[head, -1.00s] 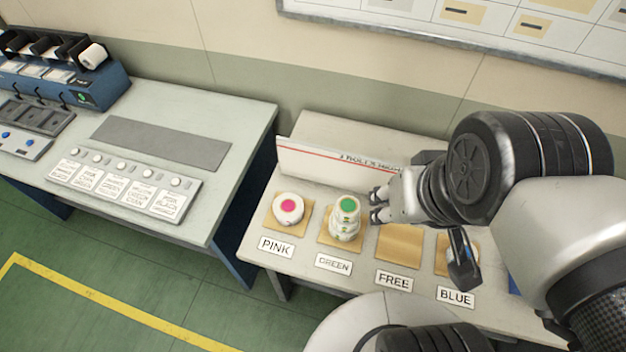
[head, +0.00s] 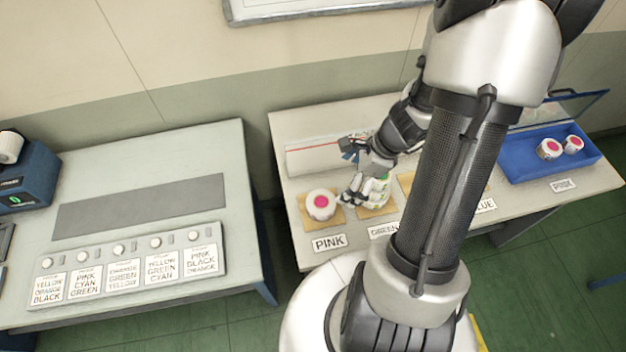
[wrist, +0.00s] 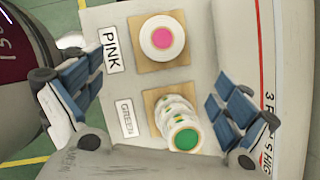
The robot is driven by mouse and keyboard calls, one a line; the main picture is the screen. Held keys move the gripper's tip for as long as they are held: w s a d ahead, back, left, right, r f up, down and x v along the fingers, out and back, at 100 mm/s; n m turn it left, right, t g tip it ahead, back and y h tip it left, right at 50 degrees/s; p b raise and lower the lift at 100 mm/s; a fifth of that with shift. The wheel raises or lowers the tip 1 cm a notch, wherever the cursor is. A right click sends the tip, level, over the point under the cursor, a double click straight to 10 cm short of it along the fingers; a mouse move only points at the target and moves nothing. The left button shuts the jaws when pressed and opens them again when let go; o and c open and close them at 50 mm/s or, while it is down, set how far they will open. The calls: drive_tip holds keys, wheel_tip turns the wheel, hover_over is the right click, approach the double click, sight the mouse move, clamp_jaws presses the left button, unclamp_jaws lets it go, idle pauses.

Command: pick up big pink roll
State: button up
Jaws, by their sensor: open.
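The big pink roll (head: 321,204) is a white roll with a pink centre. It lies flat on a tan pad above the PINK label, and also shows at the upper middle of the wrist view (wrist: 162,39). My gripper (head: 352,172) is open and empty, just right of the pink roll and over the green stack in the head view. In the wrist view its two blue-padded fingers (wrist: 158,98) stand wide apart on either side, with the pink roll beyond and between them. The gap to the roll cannot be judged exactly.
A stack of green-centred rolls (wrist: 180,124) stands close to the pink roll on the neighbouring pad. A long white block (head: 308,160) lies behind. A blue bin (head: 520,168) with two pink-centred rolls sits at the table's right. A button panel (head: 130,262) is on the left table.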

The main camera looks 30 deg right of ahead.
sight(322, 202)
drive_tip(key=b+x, duration=0.6)
drive_tip(key=x, duration=0.6)
drive_tip(key=b+x, duration=0.1)
drive_tip(key=x, duration=0.1)
drive_tip(key=b+x, duration=0.2)
drive_tip(key=x, duration=0.1)
drive_tip(key=shift+w+d+f, duration=0.15)
drive_tip(key=shift+w+d, duration=0.05)
drive_tip(key=shift+w, duration=0.05)
drive_tip(key=c, duration=1.3)
